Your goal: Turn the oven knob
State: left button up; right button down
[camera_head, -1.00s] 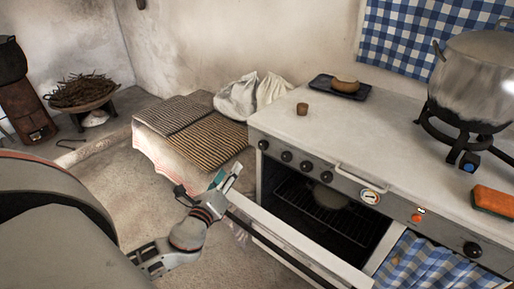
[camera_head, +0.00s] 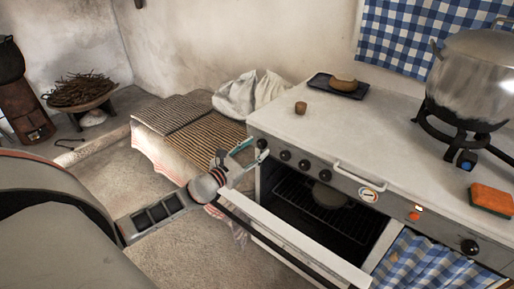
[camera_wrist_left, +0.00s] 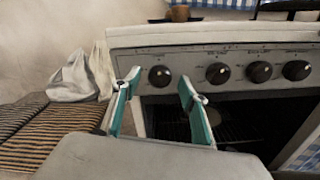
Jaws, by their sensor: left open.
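The white oven (camera_head: 300,125) has a row of dark round knobs on its grey front panel. The leftmost knob (camera_head: 262,143) is beside the fingertips of my left gripper (camera_head: 252,150) in the head view. In the left wrist view that knob (camera_wrist_left: 160,76) shows between the two teal fingers of the gripper (camera_wrist_left: 159,85). The fingers are spread, with nothing held between them. Whether they touch the knob cannot be told. More knobs (camera_wrist_left: 219,73) sit to its right. My right gripper is not in view.
The oven door (camera_head: 300,246) hangs open below the panel, with a pot (camera_head: 328,196) inside. A towel bar (camera_head: 358,175) sticks out from the front. A large pot (camera_head: 475,80) and orange sponge (camera_head: 491,199) are on top. A woven-topped bench (camera_head: 195,140) stands left.

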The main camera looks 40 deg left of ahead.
pick_arm(q)
jog(key=shift+w+d, duration=0.1)
jog(key=shift+w, duration=0.55)
jog(key=c, duration=1.1)
